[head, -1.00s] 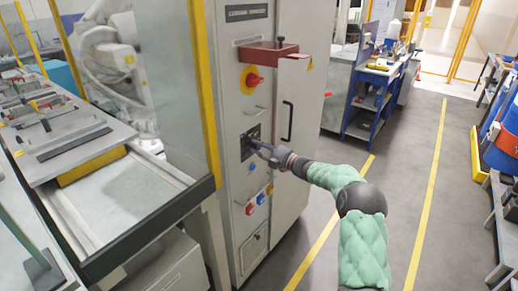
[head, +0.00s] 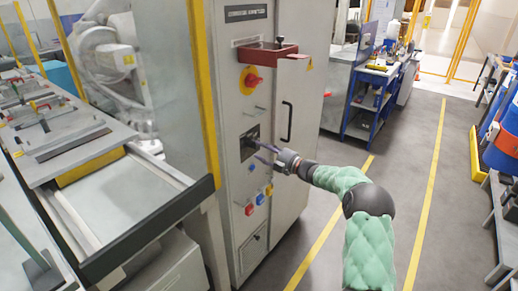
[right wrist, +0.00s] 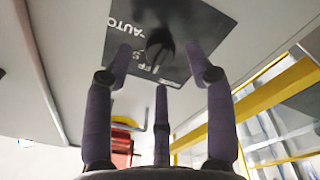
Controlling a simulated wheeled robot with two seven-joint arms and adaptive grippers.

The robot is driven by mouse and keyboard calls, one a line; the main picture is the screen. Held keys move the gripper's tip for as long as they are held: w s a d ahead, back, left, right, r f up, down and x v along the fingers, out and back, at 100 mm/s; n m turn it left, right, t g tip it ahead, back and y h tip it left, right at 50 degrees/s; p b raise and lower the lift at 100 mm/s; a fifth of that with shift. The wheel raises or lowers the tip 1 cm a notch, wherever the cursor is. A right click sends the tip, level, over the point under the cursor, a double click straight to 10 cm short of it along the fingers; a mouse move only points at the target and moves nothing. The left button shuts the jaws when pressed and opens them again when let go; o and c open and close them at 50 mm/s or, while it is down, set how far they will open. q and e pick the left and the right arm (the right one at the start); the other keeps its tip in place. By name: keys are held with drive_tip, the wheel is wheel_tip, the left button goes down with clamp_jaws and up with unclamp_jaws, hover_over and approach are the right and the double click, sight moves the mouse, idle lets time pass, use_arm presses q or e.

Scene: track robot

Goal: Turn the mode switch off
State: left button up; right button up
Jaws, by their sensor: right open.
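The mode switch is a dark knob (right wrist: 160,46) on a black square plate (right wrist: 140,25) on the grey cabinet front. In the right wrist view the plate carries white lettering, "AUTO" at its left and partly hidden letters below the knob. The plate also shows in the head view (head: 249,138). My right gripper (head: 262,149) is just in front of the plate, open and empty. In the right wrist view its fingers (right wrist: 160,66) stand apart on either side of the knob, with a third finger below. I cannot tell which way the knob points. My left gripper is not in view.
A red-and-yellow rotary switch (head: 252,79) and a red tray (head: 268,52) are above the plate. Blue and red buttons (head: 260,199) are below it. A cabinet door handle (head: 287,121) is to its right. A yellow-edged glass guard (head: 208,100) stands to the left.

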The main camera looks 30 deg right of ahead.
drive_tip(key=v, duration=0.9)
drive_tip(key=shift+s, duration=0.3)
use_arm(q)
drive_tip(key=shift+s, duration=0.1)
use_arm(e)
drive_tip(key=shift+d+f, duration=0.1)
drive_tip(key=shift+d, duration=0.1)
